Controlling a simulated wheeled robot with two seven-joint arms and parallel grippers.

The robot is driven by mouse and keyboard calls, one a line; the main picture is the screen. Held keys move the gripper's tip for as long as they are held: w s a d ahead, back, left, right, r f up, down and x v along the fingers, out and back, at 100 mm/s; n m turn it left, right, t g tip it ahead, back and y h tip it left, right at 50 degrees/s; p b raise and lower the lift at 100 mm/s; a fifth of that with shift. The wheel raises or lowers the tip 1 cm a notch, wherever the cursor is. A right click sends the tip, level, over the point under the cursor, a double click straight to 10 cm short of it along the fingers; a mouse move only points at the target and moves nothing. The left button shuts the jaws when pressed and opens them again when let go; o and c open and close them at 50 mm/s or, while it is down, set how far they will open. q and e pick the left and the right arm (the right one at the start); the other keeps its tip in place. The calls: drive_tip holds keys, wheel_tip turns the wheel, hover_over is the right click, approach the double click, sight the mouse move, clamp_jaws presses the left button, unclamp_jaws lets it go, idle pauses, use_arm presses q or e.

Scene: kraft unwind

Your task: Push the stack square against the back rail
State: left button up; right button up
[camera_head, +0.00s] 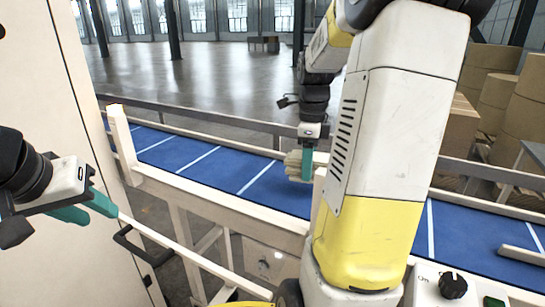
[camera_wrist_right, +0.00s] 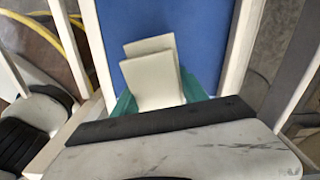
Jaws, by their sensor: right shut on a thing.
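A small cream stack (camera_head: 293,165) of flat pieces is at the blue belt, beside my right gripper (camera_head: 307,165). In the right wrist view, the stack (camera_wrist_right: 152,75) sits between the teal fingers of my right gripper (camera_wrist_right: 160,100), which is shut on it. Its pieces look slightly offset from one another. I cannot tell whether it touches the belt. A pale rail (camera_head: 225,145) runs along the belt's far side; the stack's contact with it cannot be made out. My left gripper (camera_head: 87,209) is open and empty at the left, away from the belt.
The blue belt (camera_head: 205,178) has white cross lines and a pale near rail (camera_head: 215,208). A control box with a black knob (camera_head: 453,285) is at the front right. Brown rolls (camera_head: 500,100) stand behind at right. A tall pale cabinet (camera_head: 55,80) is at left.

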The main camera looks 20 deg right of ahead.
drive_tip(key=s, duration=0.1)
drive_tip(key=s+d, duration=0.1)
drive_tip(key=shift+s+r, duration=0.15)
drive_tip(key=shift+s, duration=0.2)
drive_tip(key=shift+w+n, duration=0.3)
drive_tip(key=shift+n, duration=0.2)
drive_tip(key=w+a+n, duration=0.1)
drive_tip(key=w+n, duration=0.3)
drive_tip(key=w+a+n, duration=0.2)
drive_tip(key=w+n, duration=0.2)
drive_tip(key=n, duration=0.1)
drive_tip(key=w+a+n, duration=0.1)
drive_tip(key=w+n, duration=0.3)
drive_tip(key=w, duration=0.1)
drive_tip(key=shift+w+a+n, duration=0.1)
drive_tip(key=shift+a+n, duration=0.2)
drive_tip(key=shift+a, duration=0.05)
drive_tip(key=shift+w+a+n, duration=0.2)
drive_tip(key=shift+w+n, duration=0.25)
drive_tip(key=shift+n, duration=0.05)
drive_tip(key=shift+f, duration=2.4)
drive_tip(key=shift+w+d+r, duration=0.1)
drive_tip(key=shift+w+d, duration=0.65)
drive_tip(key=shift+d, duration=0.05)
drive_tip(key=shift+s+a, duration=0.2)
